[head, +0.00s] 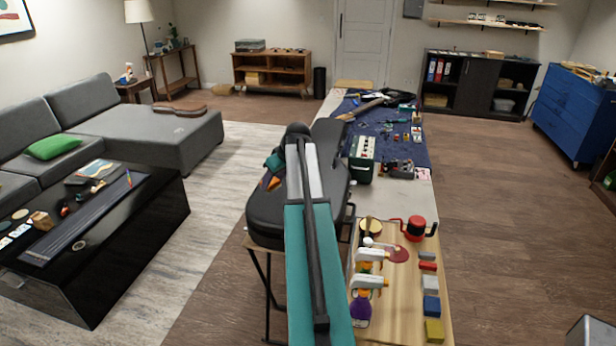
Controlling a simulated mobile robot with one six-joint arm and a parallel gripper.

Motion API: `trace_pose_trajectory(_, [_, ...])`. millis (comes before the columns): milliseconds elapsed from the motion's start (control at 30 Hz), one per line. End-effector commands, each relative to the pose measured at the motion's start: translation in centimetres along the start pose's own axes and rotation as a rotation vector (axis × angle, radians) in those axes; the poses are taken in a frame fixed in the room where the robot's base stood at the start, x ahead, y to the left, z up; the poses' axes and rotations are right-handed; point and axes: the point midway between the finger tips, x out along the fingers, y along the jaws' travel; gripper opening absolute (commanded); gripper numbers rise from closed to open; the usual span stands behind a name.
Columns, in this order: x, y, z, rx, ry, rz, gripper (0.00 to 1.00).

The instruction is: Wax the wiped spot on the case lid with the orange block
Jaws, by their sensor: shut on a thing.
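The black guitar case (268,222) lies on a stand left of the long bench, its lid facing up. My arm reaches forward over it and hides part of the lid. My gripper (269,181) is low over the left part of the lid, with a small orange block (274,183) in its jaws. The block is small in view, and I cannot tell whether it touches the lid. I cannot make out the wiped spot.
The bench's wooden board (395,325) holds spray bottles (361,308), a red container (415,229) and several coloured blocks. A dark green box (362,160) stands right of the case. A black coffee table (130,245) is at left, with free floor between.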

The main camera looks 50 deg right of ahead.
Motion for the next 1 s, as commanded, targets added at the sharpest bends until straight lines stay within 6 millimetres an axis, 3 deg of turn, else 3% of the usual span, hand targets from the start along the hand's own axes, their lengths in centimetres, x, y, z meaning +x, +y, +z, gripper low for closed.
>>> trace_pose_trajectory(33, [-0.1,2.2,0.6,0.008,-0.001,0.003,0.26])
trace_pose_trajectory(200, [-0.8,7.6,3.2,0.017,-0.001,0.008,0.26])
trace_pose_trajectory(400, [-1.3,11.1,5.4,0.022,-0.001,0.011,0.26])
trace_pose_trajectory(1000, [-1.0,11.8,6.2,0.022,-0.001,0.012,0.26])
